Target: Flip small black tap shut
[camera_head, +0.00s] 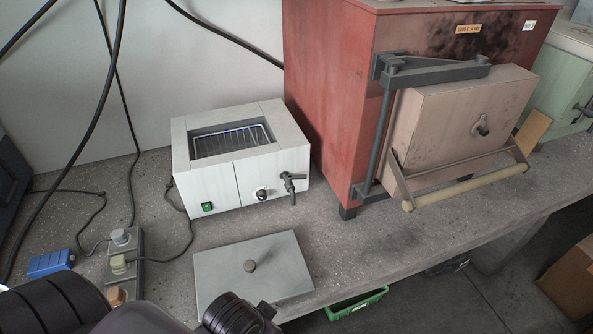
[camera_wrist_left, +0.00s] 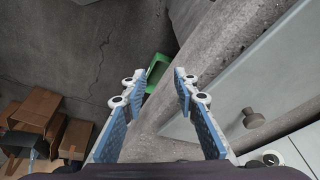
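The small black tap (camera_head: 291,187) is on the front of a white water bath (camera_head: 215,188), near its right corner. Its lever appears to point sideways to the right, and its spout hangs down. My left arm comes in at the bottom of the head view, with its dark wrist in front of the grey lid; its fingers cannot be made out there. In the left wrist view my left gripper (camera_wrist_left: 157,88) is open and empty, with blue finger pads apart above the bench edge. I cannot identify the tap in that view. My right gripper is not in view.
A grey lid (camera_head: 225,272) with a knob lies in front of the bath. A red furnace (camera_head: 335,110) stands close on the right, its door handle (camera_head: 465,190) jutting out. A power strip (camera_head: 122,262) and cables are at left. A green crate (camera_head: 357,303) is below the bench.

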